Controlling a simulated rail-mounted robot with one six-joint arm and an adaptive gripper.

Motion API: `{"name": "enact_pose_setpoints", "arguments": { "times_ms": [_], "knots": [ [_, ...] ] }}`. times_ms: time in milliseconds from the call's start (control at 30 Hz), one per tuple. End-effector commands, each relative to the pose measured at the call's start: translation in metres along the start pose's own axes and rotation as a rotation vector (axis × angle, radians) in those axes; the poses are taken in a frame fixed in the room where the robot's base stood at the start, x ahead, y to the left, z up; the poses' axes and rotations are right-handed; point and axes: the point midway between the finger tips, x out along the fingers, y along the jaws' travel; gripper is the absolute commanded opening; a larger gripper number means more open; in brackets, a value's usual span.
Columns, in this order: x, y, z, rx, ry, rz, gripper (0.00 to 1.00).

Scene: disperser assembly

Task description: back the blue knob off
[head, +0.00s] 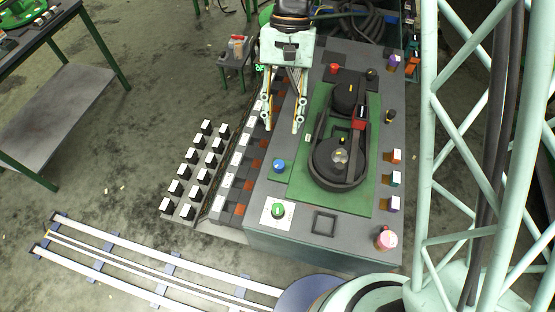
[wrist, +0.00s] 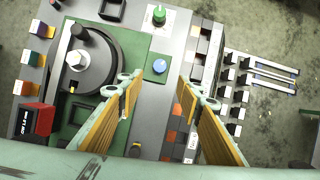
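The blue knob (head: 279,166) sits on a small green patch on the grey bench top, left of the large green plate in the head view. In the wrist view the blue knob (wrist: 159,66) shows beyond the fingertips, roughly between them. My gripper (head: 283,128) is open and empty in the head view, above the bench and farther back than the knob. In the wrist view its two fingers (wrist: 164,88) are spread wide with nothing between them. The fingers do not touch the knob.
A black belt-and-pulley unit (head: 342,155) stands on the green plate (head: 301,180) right of the knob. A green knob (head: 278,210) on a white square lies nearer the front. A red knob (head: 334,69) is at the back. Several white-topped blocks (head: 189,191) stand left of the bench.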

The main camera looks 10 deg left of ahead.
Motion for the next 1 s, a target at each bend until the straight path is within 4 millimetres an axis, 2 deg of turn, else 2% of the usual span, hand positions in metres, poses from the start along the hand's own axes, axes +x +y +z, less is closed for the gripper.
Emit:
{"name": "enact_pose_setpoints", "arguments": {
  "times_ms": [333, 533, 767, 1000],
  "knots": [
    [0.001, 0.000, 0.000, 0.000, 0.000, 0.000, 0.33],
    [0.009, 0.000, 0.000, 0.000, 0.000, 0.000, 0.33],
    [0.030, 0.000, 0.001, 0.001, -0.002, 0.001, 0.33],
    [0.061, 0.001, 0.001, 0.000, -0.002, 0.001, 0.33]
  ]
}}
